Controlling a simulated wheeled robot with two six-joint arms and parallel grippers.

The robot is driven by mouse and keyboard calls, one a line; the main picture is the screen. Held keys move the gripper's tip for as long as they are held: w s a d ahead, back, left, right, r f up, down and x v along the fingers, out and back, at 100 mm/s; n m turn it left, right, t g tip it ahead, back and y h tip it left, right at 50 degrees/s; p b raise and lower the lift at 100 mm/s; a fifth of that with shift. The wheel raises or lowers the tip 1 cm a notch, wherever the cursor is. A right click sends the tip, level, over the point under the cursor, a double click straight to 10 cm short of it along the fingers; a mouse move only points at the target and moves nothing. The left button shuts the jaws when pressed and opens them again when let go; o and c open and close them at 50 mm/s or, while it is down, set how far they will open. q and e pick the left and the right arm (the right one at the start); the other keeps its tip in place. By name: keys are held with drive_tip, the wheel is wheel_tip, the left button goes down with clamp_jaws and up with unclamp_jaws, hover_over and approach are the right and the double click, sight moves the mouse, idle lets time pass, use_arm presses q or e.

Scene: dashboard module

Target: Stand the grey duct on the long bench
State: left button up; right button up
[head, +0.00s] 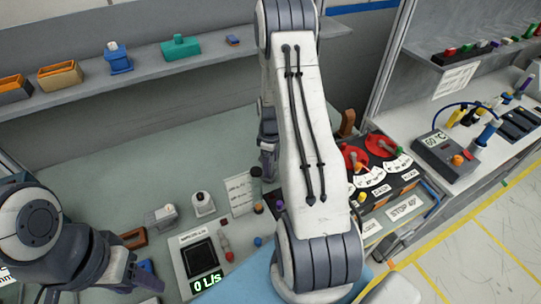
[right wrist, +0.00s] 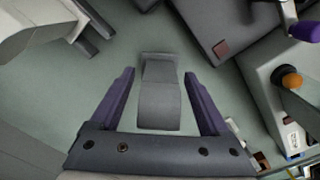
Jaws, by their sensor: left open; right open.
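A grey bent piece that looks like the grey duct (right wrist: 159,98) is on the green-grey surface in the right wrist view. It lies between the two purple-sided fingers of my right gripper (right wrist: 159,74), which is open with a gap on each side. I cannot tell whether the piece stands or lies. In the head view my right arm covers that spot, and only part of my right gripper (head: 267,138) shows behind the arm. My left gripper (head: 103,279) is at the lower left, over the long green-grey bench (head: 110,165), with no object visible in it.
A panel with red knobs (head: 380,150) stands right of my right arm. A meter reading "0 L/s" (head: 200,262) and small fittings are on the near bench. A shelf (head: 140,75) with bins runs along the back. In the wrist view a dark box (right wrist: 212,28) is close to the right finger.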

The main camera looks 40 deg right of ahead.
drive_tip(key=shift+w+r, duration=0.1)
drive_tip(key=shift+r, duration=0.45)
wheel_tip(320, 180, up, 10)
drive_tip(key=b, duration=0.3)
drive_tip(key=shift+r, duration=0.15)
drive_tip(key=shift+a+r, duration=0.1)
drive_tip(key=shift+r, duration=0.3)
drive_tip(key=s+a+r, duration=0.2)
drive_tip(key=a+r, duration=0.1)
drive_tip(key=a, duration=0.9)
drive_tip(key=s+a+r, duration=0.2)
drive_tip(key=a+r, duration=0.1)
drive_tip(key=a, duration=0.8)
drive_tip(key=s+a+r, duration=0.1)
drive_tip(key=s+a, duration=0.4)
drive_tip(key=s, duration=0.3)
drive_tip(key=s+a+y, duration=0.1)
drive_tip(key=s+a, duration=0.5)
drive_tip(key=s, duration=0.3)
drive_tip(key=shift+r+n, duration=0.4)
drive_tip(key=shift+a, duration=0.1)
